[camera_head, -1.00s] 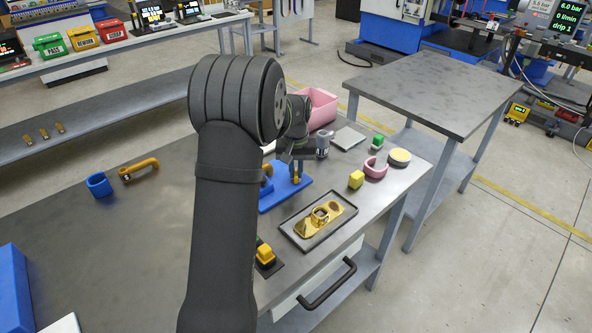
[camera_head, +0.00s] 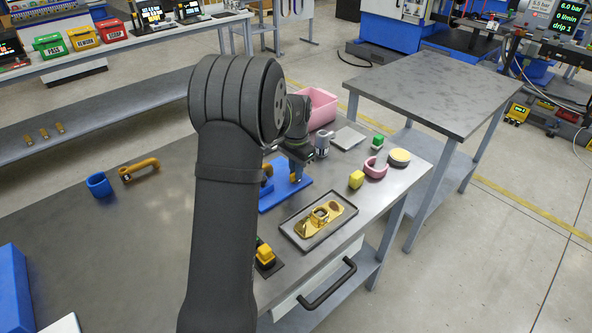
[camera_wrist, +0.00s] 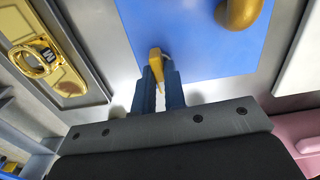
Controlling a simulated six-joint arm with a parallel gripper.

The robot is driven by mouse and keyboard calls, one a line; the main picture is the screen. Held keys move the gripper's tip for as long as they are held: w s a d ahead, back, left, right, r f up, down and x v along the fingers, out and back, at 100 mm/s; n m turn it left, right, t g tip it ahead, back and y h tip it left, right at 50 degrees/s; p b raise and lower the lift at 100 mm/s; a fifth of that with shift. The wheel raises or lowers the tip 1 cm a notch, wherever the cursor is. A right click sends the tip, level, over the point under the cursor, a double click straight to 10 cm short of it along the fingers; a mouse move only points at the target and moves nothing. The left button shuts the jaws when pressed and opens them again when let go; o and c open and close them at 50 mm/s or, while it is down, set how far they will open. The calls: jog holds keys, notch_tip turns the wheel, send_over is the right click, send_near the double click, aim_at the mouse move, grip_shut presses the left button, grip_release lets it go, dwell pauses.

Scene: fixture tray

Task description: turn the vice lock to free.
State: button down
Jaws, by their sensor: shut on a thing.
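The vice is a blue base plate (camera_head: 272,200) on the bench, partly hidden behind my arm in the head view. The plate (camera_wrist: 190,45) fills the upper middle of the wrist view, with a rounded brass-coloured part (camera_wrist: 238,12) near its top edge. A brass-coloured lever (camera_wrist: 156,62), which looks like the vice lock, stands between my blue fingers near the plate's edge. My gripper (camera_wrist: 159,78) is shut on this lever. In the head view my gripper (camera_head: 296,174) is low over the plate's right part; its fingertips are small there.
A grey tray with a brass fixture (camera_head: 320,215) lies in front of the plate. A pink bin (camera_head: 318,105) is behind.

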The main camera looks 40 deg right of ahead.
jog(key=shift+m, duration=0.3)
dwell(0.4)
jog(key=c, duration=1.5)
grip_release()
jog(key=shift+r, duration=0.1)
notch_tip(320, 180, up, 17)
jog(key=shift+r, duration=0.2)
jog(key=shift+f, duration=0.15)
notch_tip(320, 180, down, 17)
jog(key=shift+f, duration=0.15)
